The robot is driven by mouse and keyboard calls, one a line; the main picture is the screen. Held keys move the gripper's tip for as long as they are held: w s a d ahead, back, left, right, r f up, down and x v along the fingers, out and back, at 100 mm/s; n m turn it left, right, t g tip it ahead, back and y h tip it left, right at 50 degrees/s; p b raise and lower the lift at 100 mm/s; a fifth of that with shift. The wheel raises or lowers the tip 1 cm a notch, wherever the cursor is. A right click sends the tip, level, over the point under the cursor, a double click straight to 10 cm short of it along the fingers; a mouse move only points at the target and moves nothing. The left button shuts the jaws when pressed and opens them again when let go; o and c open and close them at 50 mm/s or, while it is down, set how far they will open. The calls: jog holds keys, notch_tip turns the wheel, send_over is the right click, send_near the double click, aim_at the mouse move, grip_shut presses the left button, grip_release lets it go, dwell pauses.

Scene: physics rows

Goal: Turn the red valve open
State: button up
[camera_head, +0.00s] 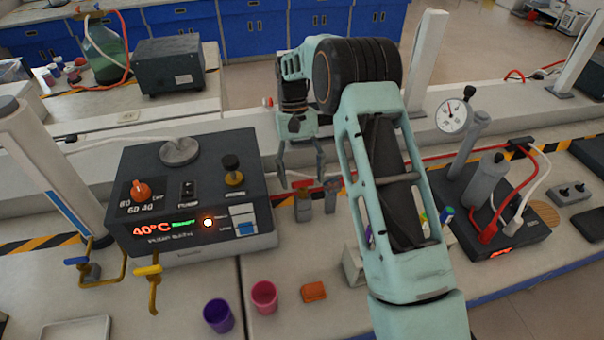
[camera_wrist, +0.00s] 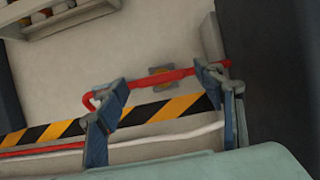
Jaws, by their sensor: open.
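A red bar-like handle (camera_wrist: 185,74) with a small brass-coloured piece behind its middle shows in the wrist view; it looks like the red valve. My gripper (camera_wrist: 165,112) is open, with one finger near each end of the bar. I cannot tell whether the fingers touch it. In the head view my gripper (camera_head: 302,180) points down in front of the back ledge. The valve's turned position is unclear.
A pump bath box (camera_head: 190,235) stands left, with yellow taps (camera_head: 153,285) before it. Purple (camera_head: 218,316) and pink (camera_head: 264,297) cups and an orange block (camera_head: 314,291) are in front. A black device (camera_head: 500,240) with red and white leads is right. Striped tape runs along the ledge.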

jog(key=v, duration=1.2)
jog(key=shift+d, duration=0.1)
